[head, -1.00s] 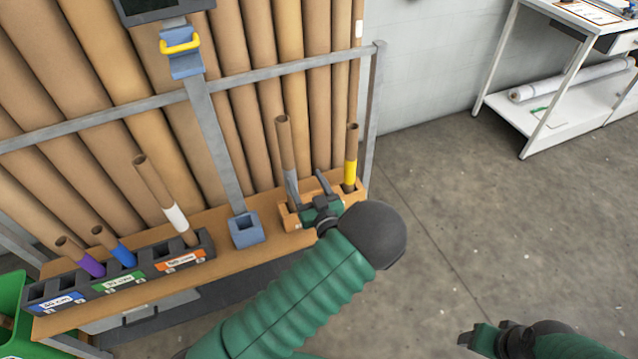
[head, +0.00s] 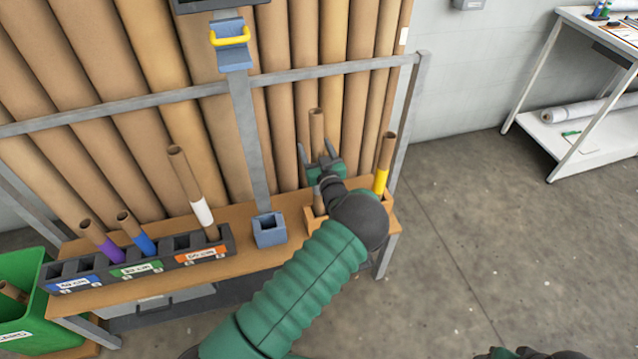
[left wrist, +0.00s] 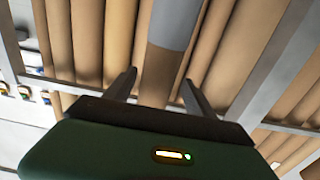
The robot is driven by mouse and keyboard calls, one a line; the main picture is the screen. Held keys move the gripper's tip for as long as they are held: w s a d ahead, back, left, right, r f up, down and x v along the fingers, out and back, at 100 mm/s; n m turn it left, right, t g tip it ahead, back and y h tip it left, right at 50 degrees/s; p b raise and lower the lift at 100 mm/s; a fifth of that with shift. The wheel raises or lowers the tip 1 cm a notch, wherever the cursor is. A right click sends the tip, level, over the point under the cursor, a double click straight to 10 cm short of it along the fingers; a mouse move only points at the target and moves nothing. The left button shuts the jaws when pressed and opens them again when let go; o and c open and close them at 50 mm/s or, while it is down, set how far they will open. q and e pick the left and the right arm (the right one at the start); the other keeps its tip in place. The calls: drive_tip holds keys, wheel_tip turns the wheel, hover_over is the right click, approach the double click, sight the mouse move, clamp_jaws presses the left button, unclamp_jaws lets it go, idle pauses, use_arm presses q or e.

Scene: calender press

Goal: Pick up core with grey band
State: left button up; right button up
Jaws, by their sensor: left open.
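The core with the grey band (head: 316,128) stands upright in a wooden holder (head: 347,220) at the right end of the shelf. In the head view its grey band is hidden behind my left gripper (head: 319,155). The band (left wrist: 175,25) shows at the top of the left wrist view. There the brown tube stands between the two spread fingers of my left gripper (left wrist: 160,88). The jaws are open; I cannot tell whether either finger touches the tube. A bit of my right gripper (head: 497,354) shows at the bottom edge.
A yellow-banded core (head: 384,165) stands close at the right in the same holder. A blue square socket (head: 269,231) is to the left, then a dark rack (head: 190,256) with white-, blue- and purple-banded cores. Tall brown rolls and a grey rail (head: 330,72) stand behind.

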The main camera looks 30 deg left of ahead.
use_arm(q)
drive_tip(key=shift+d+r, duration=0.15)
drive_tip(key=shift+d, duration=0.05)
drive_tip(key=shift+c, duration=1.2)
drive_tip(key=shift+d+r, duration=0.25)
drive_tip(key=shift+d, duration=0.45)
drive_tip(key=c, duration=0.7)
drive_tip(key=shift+c, duration=1.3)
drive_tip(key=shift+a, duration=0.25)
clamp_jaws()
drive_tip(key=shift+s+a+f, duration=0.1)
drive_tip(key=shift+a+f, duration=0.05)
drive_tip(key=shift+a, duration=0.15)
use_arm(e)
drive_tip(key=shift+s+d, duration=0.1)
drive_tip(key=shift+d, duration=0.2)
use_arm(q)
drive_tip(key=shift+d, duration=0.2)
use_arm(e)
drive_tip(key=shift+d, duration=0.1)
